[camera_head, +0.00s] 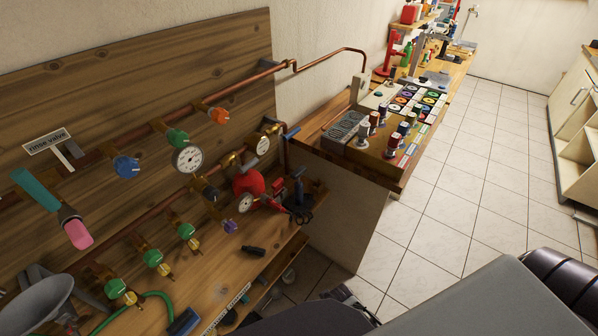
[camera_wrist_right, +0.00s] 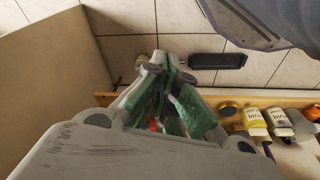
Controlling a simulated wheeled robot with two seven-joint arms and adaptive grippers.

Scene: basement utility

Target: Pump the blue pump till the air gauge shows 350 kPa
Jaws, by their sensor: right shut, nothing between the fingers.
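A small pump-like thing with a dark blue upright body (camera_head: 298,190) stands at the far right end of the wooden bench, on a dark base. A red rounded vessel (camera_head: 248,180) is beside it on the left. A small white-faced gauge (camera_head: 247,203) sits at its front; its reading is too small to tell. In the right wrist view my right gripper (camera_wrist_right: 170,115) has its green-padded fingers shut with nothing held. The pump cannot be made out there. I cannot make out either gripper in the head view.
Copper pipes with coloured valve knobs and a larger gauge (camera_head: 187,160) line the wooden board (camera_head: 100,100). A crowded side table (camera_head: 330,150) stands beyond the bench. Bottles (camera_wrist_right: 255,121) stand by a wooden edge in the wrist view. Tiled floor (camera_head: 450,200) is clear.

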